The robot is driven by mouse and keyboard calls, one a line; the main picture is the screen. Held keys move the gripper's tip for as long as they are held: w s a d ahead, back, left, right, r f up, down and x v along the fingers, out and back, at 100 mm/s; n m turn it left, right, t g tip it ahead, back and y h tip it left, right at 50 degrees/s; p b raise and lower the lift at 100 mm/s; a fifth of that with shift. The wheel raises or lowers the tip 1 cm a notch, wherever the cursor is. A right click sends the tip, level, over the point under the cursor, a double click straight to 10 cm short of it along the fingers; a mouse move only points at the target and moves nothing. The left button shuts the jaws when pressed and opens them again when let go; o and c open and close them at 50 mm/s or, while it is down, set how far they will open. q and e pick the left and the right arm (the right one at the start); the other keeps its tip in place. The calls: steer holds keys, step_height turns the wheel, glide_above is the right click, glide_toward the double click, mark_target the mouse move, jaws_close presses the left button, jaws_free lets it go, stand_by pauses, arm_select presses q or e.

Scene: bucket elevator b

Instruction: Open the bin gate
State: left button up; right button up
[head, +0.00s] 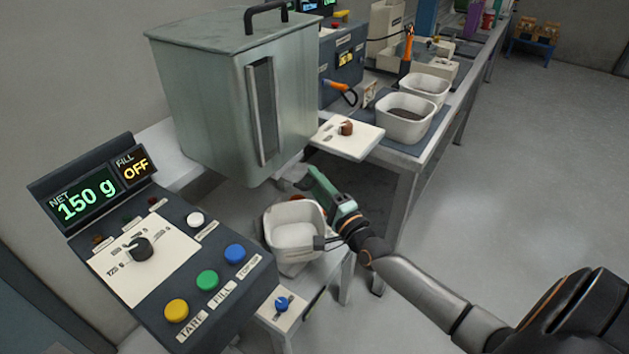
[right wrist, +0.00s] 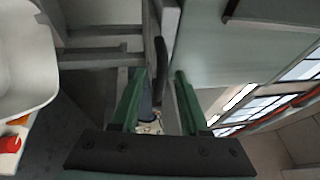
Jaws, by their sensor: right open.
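The bin (head: 205,100) is a grey-green metal hopper with a lid handle and a dark level window, at the upper middle left of the head view. Its underside, where a gate would sit, is mostly hidden. My right gripper (head: 314,178) is just below and right of the bin's lower edge, with green fingers. In the right wrist view my right gripper (right wrist: 160,75) is open. A dark upright bar (right wrist: 161,62), perhaps the gate handle, shows between its fingertips; I cannot tell whether they touch it. My left gripper is not in view.
A white tub (head: 295,245) stands beneath the bin, left of my right wrist. A control panel (head: 150,250) reading 150 g and OFF stands at front left. A bench (head: 430,135) with white tubs (head: 404,120) runs back right. The floor at right is clear.

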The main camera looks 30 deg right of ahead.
steer(key=shift+w, duration=0.2)
steer(key=shift+r, duration=0.1)
jaws_close()
stand_by(1.3)
